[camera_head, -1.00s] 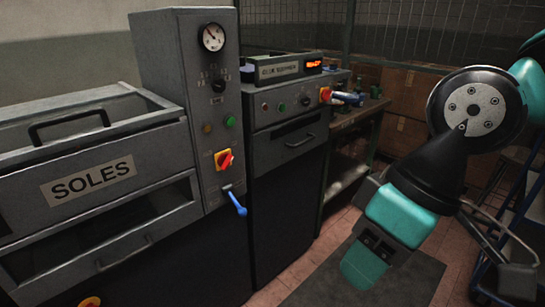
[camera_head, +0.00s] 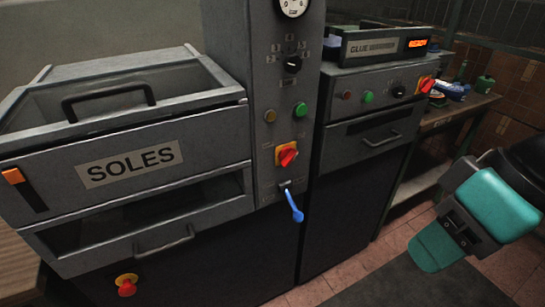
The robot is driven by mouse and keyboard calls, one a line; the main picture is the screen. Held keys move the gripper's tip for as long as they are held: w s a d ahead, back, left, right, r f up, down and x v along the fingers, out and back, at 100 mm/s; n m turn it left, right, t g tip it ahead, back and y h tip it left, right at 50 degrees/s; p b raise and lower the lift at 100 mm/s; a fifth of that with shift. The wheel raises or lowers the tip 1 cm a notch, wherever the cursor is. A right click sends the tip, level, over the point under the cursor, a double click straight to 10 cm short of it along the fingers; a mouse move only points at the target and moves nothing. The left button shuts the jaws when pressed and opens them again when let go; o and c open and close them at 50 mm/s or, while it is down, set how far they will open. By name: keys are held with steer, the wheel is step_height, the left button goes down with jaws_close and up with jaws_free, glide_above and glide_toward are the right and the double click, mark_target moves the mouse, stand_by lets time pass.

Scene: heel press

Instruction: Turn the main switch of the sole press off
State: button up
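The sole press, labelled SOLES (camera_head: 130,165), fills the left of the view, with a grey control column (camera_head: 245,110) at its right side. Its main switch (camera_head: 287,155) is a red rotary handle on a yellow plate, low on the column, turned at a slant. Its position markings are too small to read. My gripper (camera_head: 437,248) seems to be the teal and dark end of my arm at lower right, well right of the switch and apart from it. Whether its fingers are open or shut does not show.
A blue lever (camera_head: 293,205) hangs just below the switch. Green (camera_head: 300,109) and amber (camera_head: 270,115) buttons sit above it. A red emergency stop (camera_head: 127,285) is low on the press.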

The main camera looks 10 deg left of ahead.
steer(key=w+a+f+t+y+b, duration=0.2)
steer(key=w+a+f+y+b, duration=0.2)
steer(key=w+a+f+b, duration=0.3)
steer(key=m+t+y+b, duration=0.2)
steer(key=m+t+b, duration=0.7)
steer(key=t+b, duration=0.4)
glide_toward(293, 159)
steer(key=p+x, duration=0.3)
steer(key=p, duration=0.2)
steer(key=p+x, duration=0.3)
steer(key=p, duration=0.2)
steer(key=p+x, duration=0.2)
steer(key=p, duration=0.3)
steer(key=shift+w+a+r+p, duration=0.25)
steer(key=shift+a+r+p, duration=0.05)
steer(key=shift+r+p, duration=0.05)
steer(key=shift+w+a+f+p, duration=0.25)
steer(key=shift+w+a+p, duration=0.15)
steer(key=shift+w, duration=0.3)
jaws_close()
